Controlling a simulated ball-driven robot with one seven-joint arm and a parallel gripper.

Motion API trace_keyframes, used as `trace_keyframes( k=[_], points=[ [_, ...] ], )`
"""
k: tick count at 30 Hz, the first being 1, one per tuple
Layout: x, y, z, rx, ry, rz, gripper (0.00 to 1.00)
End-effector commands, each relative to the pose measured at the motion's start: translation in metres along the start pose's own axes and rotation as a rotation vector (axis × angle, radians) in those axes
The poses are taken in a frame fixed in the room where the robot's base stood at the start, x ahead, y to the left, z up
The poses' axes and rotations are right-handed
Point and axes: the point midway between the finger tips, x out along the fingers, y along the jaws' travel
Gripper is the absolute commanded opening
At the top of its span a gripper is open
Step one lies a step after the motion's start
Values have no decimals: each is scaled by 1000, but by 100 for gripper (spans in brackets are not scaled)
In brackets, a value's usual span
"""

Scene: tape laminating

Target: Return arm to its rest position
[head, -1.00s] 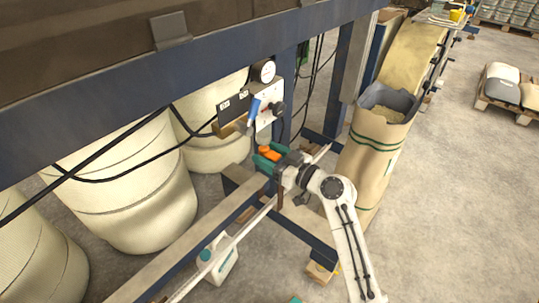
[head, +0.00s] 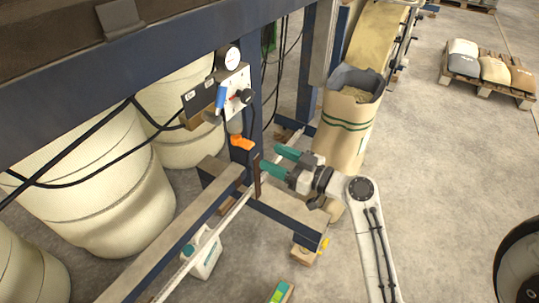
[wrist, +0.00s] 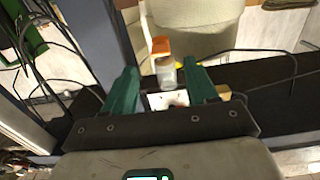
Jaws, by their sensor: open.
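My white arm (head: 375,235) reaches up from the lower right in the head view. My gripper (head: 268,158) has two teal fingers, spread apart with nothing between them, pointing left. An orange part (head: 242,142) sits under the control panel on the blue frame, just left of the fingertips with a small gap. In the wrist view my gripper (wrist: 160,70) shows its teal fingers apart, and the orange part (wrist: 160,47) on a pale body appears beyond, between the fingertips. The arm is still stretched out toward the frame.
A control panel (head: 232,92) with a gauge and cables hangs on the blue frame. A metal rail (head: 180,240) runs below it, near my gripper. A filled paper sack (head: 340,135) stands just behind. A white jug (head: 203,252) is on the floor. Open floor lies right.

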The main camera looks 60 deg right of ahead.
Motion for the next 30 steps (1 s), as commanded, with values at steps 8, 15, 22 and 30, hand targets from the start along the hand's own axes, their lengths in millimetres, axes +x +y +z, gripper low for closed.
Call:
trace_keyframes(
  k=[8, 15, 22, 30],
  points=[
    [0, 0, 0, 0, 0, 0, 57],
    [0, 0, 0, 0, 0, 0, 57],
    [5, -30, 24, 29, -114, -78, 57],
    [-40, -140, 131, 121, -759, -269, 57]
  ],
)
